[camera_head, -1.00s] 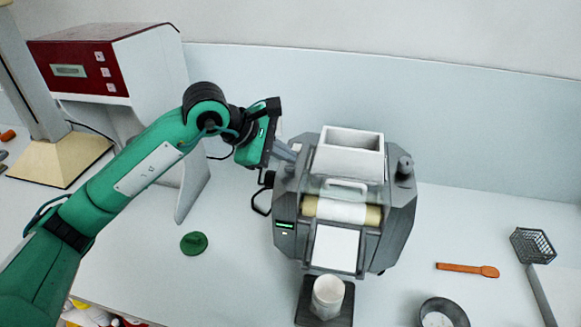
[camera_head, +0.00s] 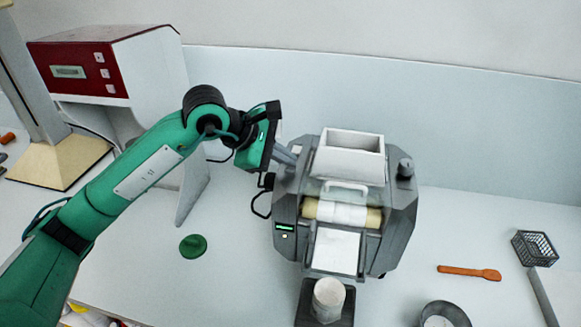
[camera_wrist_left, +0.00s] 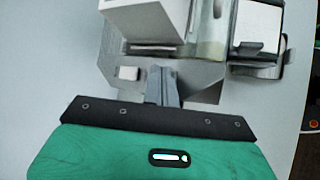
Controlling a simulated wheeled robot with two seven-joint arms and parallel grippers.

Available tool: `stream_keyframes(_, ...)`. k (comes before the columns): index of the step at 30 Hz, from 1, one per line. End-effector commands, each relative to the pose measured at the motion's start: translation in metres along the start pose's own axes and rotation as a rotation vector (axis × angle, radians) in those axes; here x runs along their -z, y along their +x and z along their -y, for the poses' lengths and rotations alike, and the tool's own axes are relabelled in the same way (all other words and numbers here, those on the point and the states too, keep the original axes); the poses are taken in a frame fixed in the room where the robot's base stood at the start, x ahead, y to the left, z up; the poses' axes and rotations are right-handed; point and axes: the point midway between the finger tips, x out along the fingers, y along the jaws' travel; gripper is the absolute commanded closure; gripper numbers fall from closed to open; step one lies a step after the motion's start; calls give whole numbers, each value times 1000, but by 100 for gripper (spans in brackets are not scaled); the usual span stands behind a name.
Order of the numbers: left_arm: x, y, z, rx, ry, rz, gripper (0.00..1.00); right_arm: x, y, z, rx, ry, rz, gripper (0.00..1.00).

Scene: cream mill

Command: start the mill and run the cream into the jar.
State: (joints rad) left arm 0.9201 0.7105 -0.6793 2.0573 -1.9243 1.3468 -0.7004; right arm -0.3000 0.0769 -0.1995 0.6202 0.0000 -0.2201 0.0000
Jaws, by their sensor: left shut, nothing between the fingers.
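The grey mill (camera_head: 397,225) stands on the bench with a white hopper (camera_head: 350,160) on top. White cream (camera_head: 343,215) lies across its pale rollers, and a white apron (camera_head: 335,250) slopes down in front. A lit green display (camera_head: 285,227) is on its left front. The white jar (camera_head: 328,298) stands below the apron on a dark stand (camera_head: 346,307). My left gripper (camera_head: 287,153) is shut and empty at the mill's upper left side. In the left wrist view its fingertips (camera_wrist_left: 165,85) are close to a small white block (camera_wrist_left: 128,73) on the mill; contact is unclear. My right gripper is not in view.
A green lid (camera_head: 193,246) lies left of the mill. An orange spatula (camera_head: 469,272), a dark bowl (camera_head: 444,315) and a wire basket (camera_head: 534,247) are at the right. A red and white machine (camera_head: 150,75) stands behind my left arm. The bench between lid and mill is clear.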

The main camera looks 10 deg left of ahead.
Motion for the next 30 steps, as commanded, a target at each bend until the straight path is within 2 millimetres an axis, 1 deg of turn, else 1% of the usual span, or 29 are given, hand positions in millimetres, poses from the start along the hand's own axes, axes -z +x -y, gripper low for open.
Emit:
stream_keyframes(8, 2, 2, 2, 1, 0, -1, 100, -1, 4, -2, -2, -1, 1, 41)
stream_keyframes(17, 2, 2, 2, 1, -1, -1, 100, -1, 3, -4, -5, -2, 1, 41)
stream_keyframes(30, -6, -9, -7, 1, -1, -1, 100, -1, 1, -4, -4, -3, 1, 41)
